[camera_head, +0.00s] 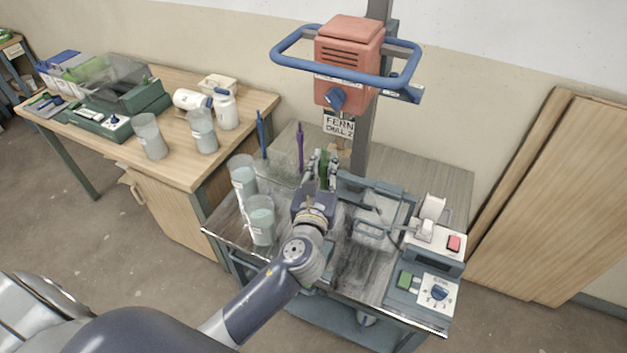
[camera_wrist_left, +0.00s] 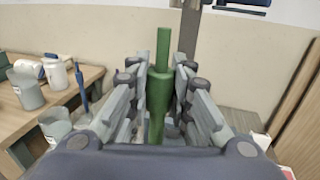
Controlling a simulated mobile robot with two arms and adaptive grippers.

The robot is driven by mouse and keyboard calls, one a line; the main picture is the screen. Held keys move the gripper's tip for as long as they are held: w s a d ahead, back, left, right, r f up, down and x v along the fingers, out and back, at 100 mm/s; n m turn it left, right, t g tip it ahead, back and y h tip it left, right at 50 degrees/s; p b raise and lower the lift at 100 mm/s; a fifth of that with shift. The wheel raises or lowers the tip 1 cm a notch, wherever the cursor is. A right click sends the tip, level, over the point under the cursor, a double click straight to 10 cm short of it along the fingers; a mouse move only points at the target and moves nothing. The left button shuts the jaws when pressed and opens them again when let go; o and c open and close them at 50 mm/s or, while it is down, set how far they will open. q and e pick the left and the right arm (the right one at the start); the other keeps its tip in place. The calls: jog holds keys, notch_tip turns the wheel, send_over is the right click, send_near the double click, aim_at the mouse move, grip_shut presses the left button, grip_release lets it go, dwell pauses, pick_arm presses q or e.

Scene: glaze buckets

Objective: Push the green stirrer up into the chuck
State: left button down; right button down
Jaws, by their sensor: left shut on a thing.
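The green stirrer (camera_wrist_left: 159,92) stands upright between the fingers of my left gripper (camera_head: 322,168), which is shut on it. Its thinner top end rises above the fingers in the left wrist view. In the head view only a little of the green stirrer (camera_head: 323,164) shows between the fingers. The orange mixer head (camera_head: 347,62) hangs on a post above the gripper, with a blue guard ring (camera_head: 296,62) around it. I cannot make out the chuck, nor any contact between it and the stirrer. My right gripper is not in view.
A blue stirrer (camera_head: 261,136) and a purple stirrer (camera_head: 300,146) stand left of the gripper. Clear buckets (camera_head: 260,222) are at the cart's left edge. A blue-grey frame (camera_head: 372,232) and a control box (camera_head: 437,290) are to the right. The wooden bench (camera_head: 185,168) is at left.

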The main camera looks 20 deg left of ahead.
pick_arm(q)
jog(key=shift+w+r, duration=0.15)
jog(key=shift+w, duration=0.3)
jog(key=d+b+x, duration=0.2)
jog(key=b+x, duration=0.2)
jog(key=x, duration=0.6)
jog(key=shift+w+d, duration=0.3)
jog(key=shift+p, duration=0.3)
dwell(0.7)
jog(key=shift+p, duration=0.65)
dwell(0.9)
jog(key=shift+p, duration=0.45)
dwell(1.2)
jog(key=shift+r+p, duration=0.95)
jog(key=shift+p, duration=0.1)
dwell(1.0)
